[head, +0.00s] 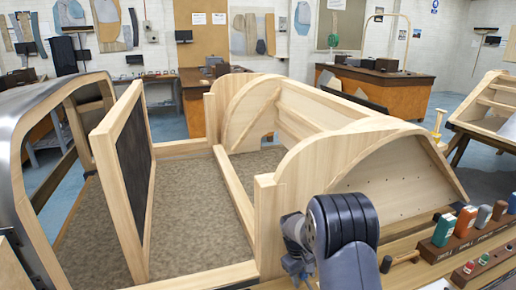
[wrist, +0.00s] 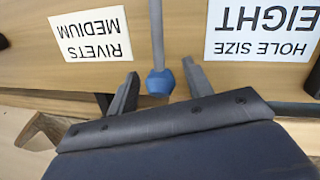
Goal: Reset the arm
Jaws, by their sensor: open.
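My gripper (wrist: 160,70) is open in the wrist view, its two dark fingers spread apart above a wooden surface. A grey rod with a blue faceted end (wrist: 160,84) shows between the fingers, with gaps on both sides; I cannot tell its depth. My dark arm (head: 342,225) shows at the bottom of the head view, in front of the wooden bodyframe (head: 385,165). The fingers cannot be made out there.
Upside-down labels read "RIVETS MEDIUM" (wrist: 92,34) and "HOLE SIZE EIGHT" (wrist: 262,30). A wooden rack (head: 440,252) with coloured containers stands at the right. A dark panel in a wooden frame (head: 128,165) stands at the left. Brown desks (head: 395,97) are behind.

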